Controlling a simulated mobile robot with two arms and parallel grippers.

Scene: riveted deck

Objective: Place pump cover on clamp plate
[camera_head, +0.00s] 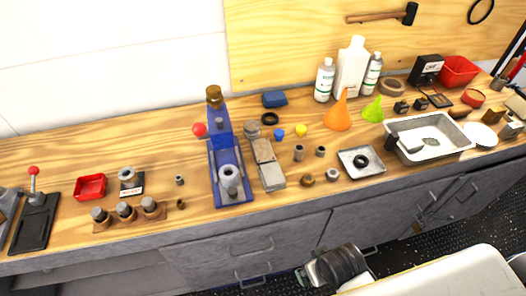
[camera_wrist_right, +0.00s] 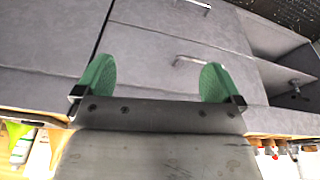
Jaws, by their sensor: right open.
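No part is clearly recognisable as the pump cover; a grey ringed part (camera_head: 127,175) on a small labelled black base is one round metal part at the left. The clamp plate is also uncertain; a long grey metal fixture (camera_head: 269,167) lies beside the blue press, and a black plate with a red-knobbed lever (camera_head: 35,226) stands at the far left. My right gripper (camera_wrist_right: 157,82) is open and empty, its green pads wide apart, facing the cabinet fronts. In the head view it is low, in front of the bench. My left gripper is out of view.
A blue press (camera_head: 229,165) stands mid-bench. Right of it are a small tray with a black ring (camera_head: 362,161), funnels (camera_head: 338,117), bottles (camera_head: 351,68) and a large metal tray (camera_head: 447,136). A red bin (camera_head: 90,186) sits left. The back left of the bench is clear.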

